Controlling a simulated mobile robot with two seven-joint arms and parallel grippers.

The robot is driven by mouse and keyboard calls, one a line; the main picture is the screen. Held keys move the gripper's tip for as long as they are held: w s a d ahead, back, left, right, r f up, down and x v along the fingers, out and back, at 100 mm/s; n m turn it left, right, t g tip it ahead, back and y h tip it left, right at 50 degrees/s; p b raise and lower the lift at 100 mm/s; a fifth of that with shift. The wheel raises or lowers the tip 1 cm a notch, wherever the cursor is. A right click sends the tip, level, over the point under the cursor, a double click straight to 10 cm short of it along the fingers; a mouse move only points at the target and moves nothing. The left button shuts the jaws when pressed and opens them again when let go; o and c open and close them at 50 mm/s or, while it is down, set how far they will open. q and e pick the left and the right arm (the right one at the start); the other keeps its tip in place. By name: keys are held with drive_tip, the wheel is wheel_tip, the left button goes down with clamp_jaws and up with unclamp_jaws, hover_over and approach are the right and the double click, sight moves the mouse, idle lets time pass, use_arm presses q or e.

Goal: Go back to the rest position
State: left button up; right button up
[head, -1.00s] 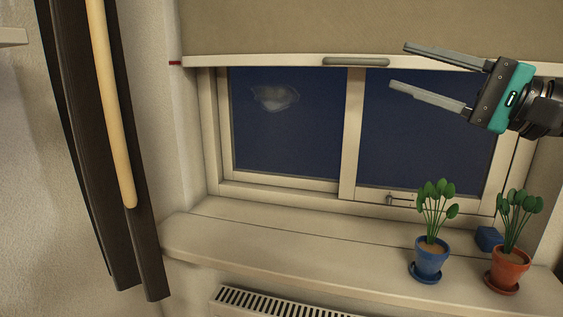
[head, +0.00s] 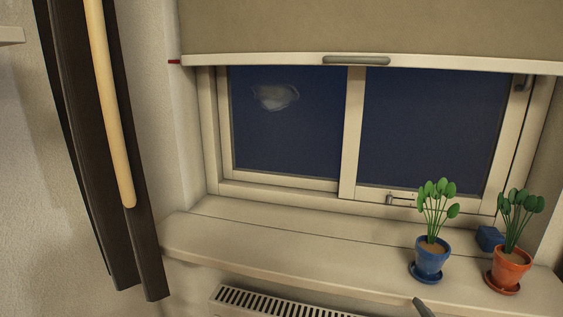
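The roller blind (head: 280,28) hangs over the top of the window, and its pale bottom bar (head: 250,61) has a grey handle (head: 356,61). The bar's left end is level with a small red mark (head: 174,62) on the wall. A single grey fingertip, seemingly of my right gripper (head: 424,307), shows at the bottom edge, in front of the sill and below the blue pot. The rest of that gripper is out of view, so its opening cannot be seen. It is well apart from the blind. My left gripper is not in view.
On the sill (head: 290,250) stand a blue pot with a plant (head: 430,262), an orange pot with a plant (head: 509,270) and a blue block (head: 488,238). A radiator (head: 275,303) is below. A dark curtain (head: 140,225) and a wooden rod (head: 112,110) hang at left.

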drive_tip(key=s+a+f+m+g+y, duration=0.1)
drive_tip(key=s+a+f+m+g, duration=0.15)
drive_tip(key=s+f, duration=0.35)
drive_tip(key=s+a+f+m+g+y, duration=0.1)
drive_tip(key=s+a+f+m+g, duration=0.2)
drive_tip(key=s, duration=0.5)
drive_tip(key=s+a+f+m+g+y, duration=0.1)
drive_tip(key=s+a+f+m+g, duration=0.15)
drive_tip(key=s+f+g, duration=0.35)
drive_tip(key=s+d+f+p, duration=0.1)
drive_tip(key=s+f+p, duration=0.2)
drive_tip(key=f+p, duration=0.85)
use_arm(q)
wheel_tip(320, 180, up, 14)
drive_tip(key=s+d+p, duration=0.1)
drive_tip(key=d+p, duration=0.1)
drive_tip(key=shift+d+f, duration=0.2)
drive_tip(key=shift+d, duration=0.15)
use_arm(e)
drive_tip(key=s+d+f, duration=0.1)
drive_tip(key=s+f, duration=0.3)
drive_tip(key=s, duration=0.3)
drive_tip(key=s+d+f, duration=0.2)
drive_tip(key=s+f, duration=0.3)
drive_tip(key=s, duration=0.3)
drive_tip(key=shift+f+g, duration=0.15)
drive_tip(key=shift+g, duration=0.2)
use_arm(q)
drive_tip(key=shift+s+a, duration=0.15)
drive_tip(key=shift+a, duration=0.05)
